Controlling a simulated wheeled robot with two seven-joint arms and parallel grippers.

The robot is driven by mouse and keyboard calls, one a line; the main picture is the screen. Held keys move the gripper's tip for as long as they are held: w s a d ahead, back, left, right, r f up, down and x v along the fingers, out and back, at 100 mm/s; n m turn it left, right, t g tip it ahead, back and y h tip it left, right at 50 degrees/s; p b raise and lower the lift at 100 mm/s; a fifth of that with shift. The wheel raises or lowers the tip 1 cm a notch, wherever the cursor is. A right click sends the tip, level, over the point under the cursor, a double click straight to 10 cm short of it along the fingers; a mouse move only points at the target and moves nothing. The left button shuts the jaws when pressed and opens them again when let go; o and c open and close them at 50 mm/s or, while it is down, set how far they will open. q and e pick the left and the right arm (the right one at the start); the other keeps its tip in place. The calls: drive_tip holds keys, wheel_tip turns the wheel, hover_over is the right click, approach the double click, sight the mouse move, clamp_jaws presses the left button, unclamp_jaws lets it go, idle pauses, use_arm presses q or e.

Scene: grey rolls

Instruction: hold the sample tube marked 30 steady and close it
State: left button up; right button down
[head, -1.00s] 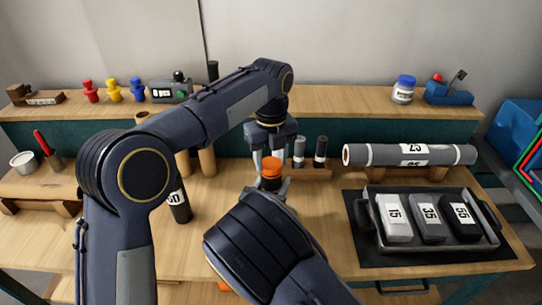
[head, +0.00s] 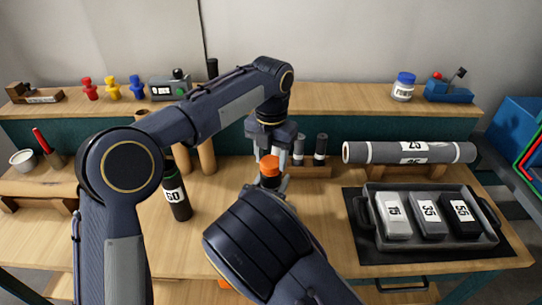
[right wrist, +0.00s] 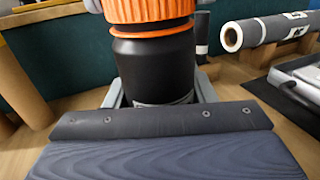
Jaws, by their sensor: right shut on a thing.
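A black sample tube (right wrist: 155,65) with an orange cap (head: 271,167) stands upright at the middle of the bench. The cap also shows at the top of the right wrist view (right wrist: 150,10), on the tube's mouth. A label edge shows low on the tube, but its number cannot be read. My right gripper (right wrist: 155,98) is shut on the tube's body; my right forearm hides the lower tube in the head view. My left gripper (head: 271,155) points down from above, its fingers on either side of the cap. Whether they press on it cannot be told.
A black tube marked 60 (head: 175,196) stands left of my grippers. Behind are two small dark tubes (head: 320,147) in a wooden rack. At right are a grey roll (head: 385,153) and a tray (head: 377,236) holding marked blocks. A shelf (head: 330,98) runs along the back.

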use_arm(q)
drive_tip(key=o, duration=0.4)
drive_tip(key=shift+r, duration=2.3)
drive_tip(key=shift+c, duration=0.3)
